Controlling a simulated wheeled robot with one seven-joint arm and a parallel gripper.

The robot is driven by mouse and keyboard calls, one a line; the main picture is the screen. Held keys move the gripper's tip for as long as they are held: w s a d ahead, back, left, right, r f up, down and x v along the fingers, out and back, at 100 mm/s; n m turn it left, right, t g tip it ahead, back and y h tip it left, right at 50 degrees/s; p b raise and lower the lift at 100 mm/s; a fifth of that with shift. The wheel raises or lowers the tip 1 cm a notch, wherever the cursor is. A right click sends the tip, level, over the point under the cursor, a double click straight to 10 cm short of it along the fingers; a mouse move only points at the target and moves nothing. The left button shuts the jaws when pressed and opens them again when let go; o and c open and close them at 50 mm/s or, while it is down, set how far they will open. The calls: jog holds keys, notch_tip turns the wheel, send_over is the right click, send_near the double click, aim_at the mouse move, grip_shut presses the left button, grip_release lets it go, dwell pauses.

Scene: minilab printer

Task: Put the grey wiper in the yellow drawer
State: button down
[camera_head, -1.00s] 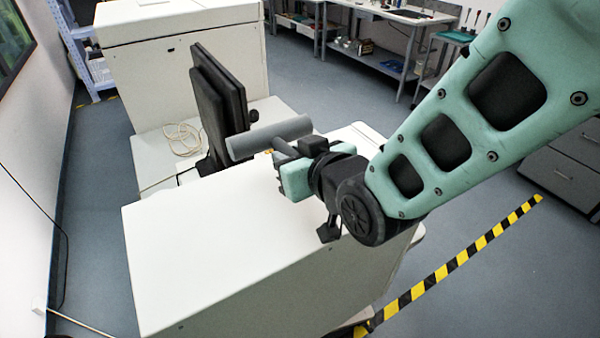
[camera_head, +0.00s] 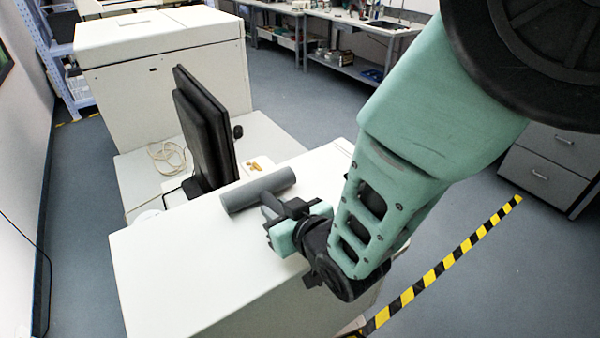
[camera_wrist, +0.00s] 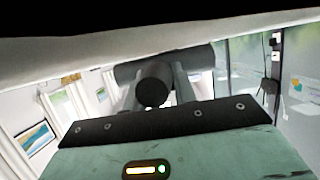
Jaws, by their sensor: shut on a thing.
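The grey wiper (camera_head: 257,191) is a T-shaped tool with a thick cylindrical head and a short handle. My gripper (camera_head: 275,213) is shut on its handle and holds it over the white cabinet top, the head pointing toward the monitor side. In the wrist view the wiper (camera_wrist: 195,58) shows with its dark round handle end toward the camera, between the two fingers of my gripper (camera_wrist: 153,90). I cannot tell whether the wiper touches the cabinet top. No yellow drawer is visible in either view.
The white cabinet (camera_head: 190,265) fills the front. A black monitor (camera_head: 205,130) stands close behind the wiper. A larger white machine (camera_head: 165,65) is farther back. Grey drawers (camera_head: 550,165) stand at right, beyond yellow-black floor tape (camera_head: 440,270). Floor between them is clear.

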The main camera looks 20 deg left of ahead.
jog(key=shift+f, duration=0.2)
jog(key=c, duration=1.1)
grip_release()
jog(key=shift+r, duration=0.1)
jog(key=shift+r, duration=0.1)
jog(key=b+v, duration=0.1)
jog(key=v, duration=0.9)
jog(key=shift+s+d+r+b, duration=0.2)
jog(key=shift+s+r+b, duration=0.05)
jog(key=shift+b, duration=0.1)
jog(key=shift+s+d+r, duration=0.15)
jog(key=shift+s+d, duration=0.25)
jog(key=shift+d, duration=0.05)
jog(key=d+g+h, duration=0.1)
jog(key=d, duration=0.2)
jog(key=s+d+m+g+h, duration=0.1)
jog(key=d+h, duration=0.1)
jog(key=d+g+h, duration=0.2)
jog(key=d, duration=0.1)
jog(key=shift+s+d+r+m, duration=0.15)
jog(key=shift+d+m, duration=0.15)
jog(key=shift+d, duration=0.05)
jog(key=s+d+r+g+h, duration=0.2)
jog(key=s+d, duration=0.2)
jog(key=d, duration=0.2)
jog(key=s+d+r+g+h, duration=0.2)
jog(key=s+d+h, duration=0.1)
jog(key=d, duration=0.3)
jog(key=shift+s+g, duration=0.4)
jog(key=shift+s, duration=0.05)
